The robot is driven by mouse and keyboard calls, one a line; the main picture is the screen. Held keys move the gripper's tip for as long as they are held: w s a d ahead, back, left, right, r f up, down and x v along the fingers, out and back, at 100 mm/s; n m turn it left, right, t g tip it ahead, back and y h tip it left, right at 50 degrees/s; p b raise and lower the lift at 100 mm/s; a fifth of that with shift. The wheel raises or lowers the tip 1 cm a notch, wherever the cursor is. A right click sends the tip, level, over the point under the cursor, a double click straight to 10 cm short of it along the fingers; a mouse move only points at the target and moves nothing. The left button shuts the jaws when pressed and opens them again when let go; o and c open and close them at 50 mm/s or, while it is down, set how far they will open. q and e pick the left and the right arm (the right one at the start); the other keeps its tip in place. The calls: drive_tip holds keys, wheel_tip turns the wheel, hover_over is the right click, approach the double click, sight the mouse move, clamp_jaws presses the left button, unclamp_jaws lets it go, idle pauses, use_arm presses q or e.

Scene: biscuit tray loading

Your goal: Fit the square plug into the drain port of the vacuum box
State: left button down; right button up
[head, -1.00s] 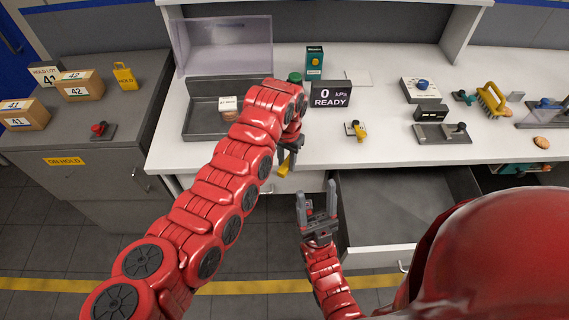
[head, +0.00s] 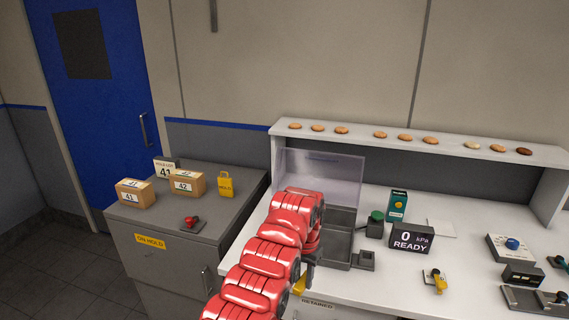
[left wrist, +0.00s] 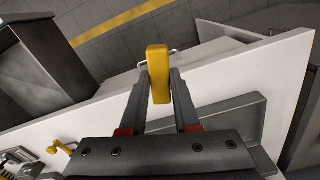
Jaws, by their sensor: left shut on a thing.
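The vacuum box (head: 338,250) is a grey open tray with a raised clear lid (head: 335,172), on the white counter in the head view. A small grey block (head: 366,260) with a dark recess sits at its front right corner; I cannot tell if this is the drain port. My left gripper (head: 307,274) is in front of the box at the counter's front edge, partly hidden by my arm. It is shut on a yellow bar-shaped piece, likely the square plug, which shows between the fingers in the left wrist view (left wrist: 158,75). Its lower end is hidden. My right gripper is out of view.
A gauge display reading 0 kPa READY (head: 411,239), a green-topped item (head: 375,225) and a green box (head: 397,205) stand right of the vacuum box. A yellow-handled piece (head: 437,281) lies further right. A grey cabinet (head: 165,230) with boxes stands left.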

use_arm(q)
drive_tip(key=shift+n, duration=0.6)
drive_tip(key=shift+w+a+r, duration=0.35)
drive_tip(key=shift+a, duration=0.5)
drive_tip(key=shift+w+a+r, duration=0.3)
drive_tip(key=shift+a, duration=0.5)
drive_tip(key=shift+w+a+r, duration=0.35)
drive_tip(key=shift+a, duration=0.5)
drive_tip(key=shift+a+r, duration=0.1)
drive_tip(key=shift+a, duration=0.15)
